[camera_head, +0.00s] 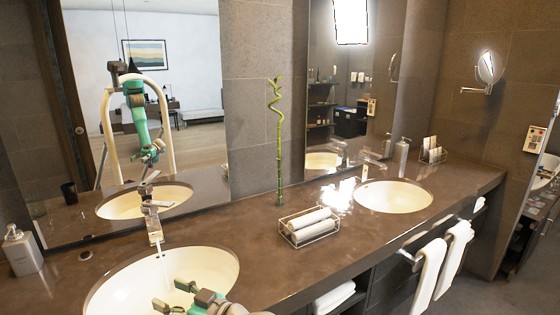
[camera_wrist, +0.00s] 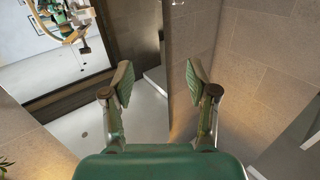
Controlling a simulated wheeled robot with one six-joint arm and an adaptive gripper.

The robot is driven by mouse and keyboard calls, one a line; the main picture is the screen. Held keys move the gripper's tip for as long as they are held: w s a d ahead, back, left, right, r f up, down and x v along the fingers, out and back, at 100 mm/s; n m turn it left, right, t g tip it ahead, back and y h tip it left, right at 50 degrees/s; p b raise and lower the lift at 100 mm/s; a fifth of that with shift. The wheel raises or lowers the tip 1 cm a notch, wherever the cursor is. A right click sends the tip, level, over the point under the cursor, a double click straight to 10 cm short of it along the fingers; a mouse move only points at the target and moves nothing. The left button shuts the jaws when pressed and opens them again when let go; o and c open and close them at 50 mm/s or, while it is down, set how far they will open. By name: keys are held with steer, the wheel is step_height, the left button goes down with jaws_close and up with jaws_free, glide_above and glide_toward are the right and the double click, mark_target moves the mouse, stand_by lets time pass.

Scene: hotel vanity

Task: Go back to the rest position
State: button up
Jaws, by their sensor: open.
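My gripper (camera_head: 173,294) shows at the bottom of the head view, in front of the near-left sink basin (camera_head: 215,262). In the wrist view my gripper (camera_wrist: 158,84) has its two green-padded fingers well apart, with nothing between them. It is open and empty. The height of the gripper above the basin is hard to tell. The lower part of the basin is partly hidden by my gripper and arm.
A chrome faucet (camera_head: 153,222) stands behind the near basin. A soap dispenser (camera_head: 20,250) is at far left. A rack of rolled towels (camera_head: 309,226) and a bamboo stalk (camera_head: 279,150) stand mid-counter. The second sink (camera_head: 393,196) is right. White towels (camera_head: 430,272) hang in front.

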steer(key=s+d+f+m+t+h, duration=0.2)
steer(key=s+d+f+m+h, duration=0.1)
steer(key=d+f, duration=0.5)
steer(key=s+d+f+m+t+h, duration=0.2)
steer(key=s+d+f+m+t, duration=0.1)
steer(key=d+f, duration=0.5)
steer(key=s+d+f+m+t+h, duration=0.1)
steer(key=s+d+f+m+h, duration=0.35)
steer(key=s+d+f, duration=0.55)
steer(key=s+d+r+m+t+h, duration=0.1)
steer(key=s+d+r+h, duration=0.2)
steer(key=s+d, duration=0.7)
steer(key=s+d+r+m+t+h, duration=0.1)
steer(key=s+d+r+h, duration=0.3)
steer(key=s, duration=0.9)
steer(key=s+d+r, duration=0.2)
steer(key=s+r, duration=0.3)
steer(key=s, duration=0.2)
steer(key=shift+s+d+r, duration=0.2)
steer(key=shift+s+d, duration=0.1)
steer(key=shift+s, duration=0.05)
steer(key=shift+m, duration=0.25)
